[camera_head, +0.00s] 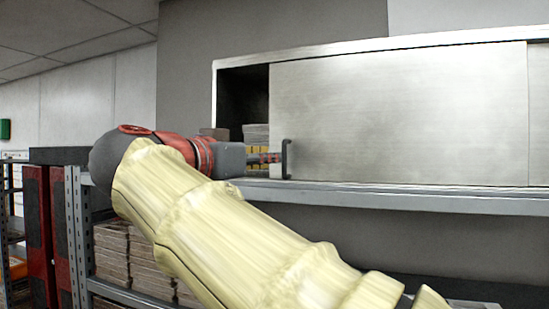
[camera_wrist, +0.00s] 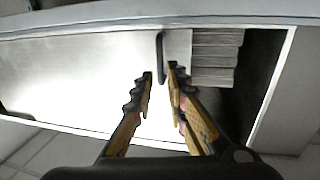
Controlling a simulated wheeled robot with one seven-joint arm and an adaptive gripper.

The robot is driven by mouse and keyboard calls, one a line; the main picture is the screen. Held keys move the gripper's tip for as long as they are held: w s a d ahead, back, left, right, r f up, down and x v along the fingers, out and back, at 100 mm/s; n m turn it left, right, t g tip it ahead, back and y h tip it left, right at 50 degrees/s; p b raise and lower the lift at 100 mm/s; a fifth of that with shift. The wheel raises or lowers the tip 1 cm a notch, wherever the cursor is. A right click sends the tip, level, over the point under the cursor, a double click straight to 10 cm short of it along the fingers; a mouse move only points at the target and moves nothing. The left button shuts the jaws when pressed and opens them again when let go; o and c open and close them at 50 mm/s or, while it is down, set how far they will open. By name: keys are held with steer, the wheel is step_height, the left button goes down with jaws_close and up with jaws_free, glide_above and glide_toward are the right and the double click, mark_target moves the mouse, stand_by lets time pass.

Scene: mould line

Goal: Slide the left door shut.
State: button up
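The left door (camera_head: 400,115) is a brushed metal panel on a wall cabinet, standing partly open with a dark gap at the cabinet's left end. Its black bar handle (camera_head: 286,158) is upright near the door's left edge. In the wrist view, the door (camera_wrist: 85,75) lies left of the gap and the handle (camera_wrist: 161,58) shows between my fingertips. My gripper (camera_wrist: 160,70) is open, with a finger on either side of the handle; I cannot tell whether either touches it. In the head view, my gripper (camera_head: 268,158) reaches the handle from the left.
Stacked pale items (camera_wrist: 215,55) sit inside the open gap, close to the door's edge. The cabinet's ledge (camera_head: 400,198) runs below the door. A metal shelf rack (camera_head: 72,235) with stacked boxes stands below, at the left.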

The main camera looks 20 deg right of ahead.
mark_target(283, 157)
steer(key=p+x, duration=0.2)
steer(key=x, duration=0.4)
steer(key=shift+d, duration=0.1)
steer(key=shift+w+d, duration=0.3)
steer(key=shift+w, duration=0.15)
steer(key=shift+d, duration=0.15)
steer(key=shift+c, duration=0.3)
jaws_close()
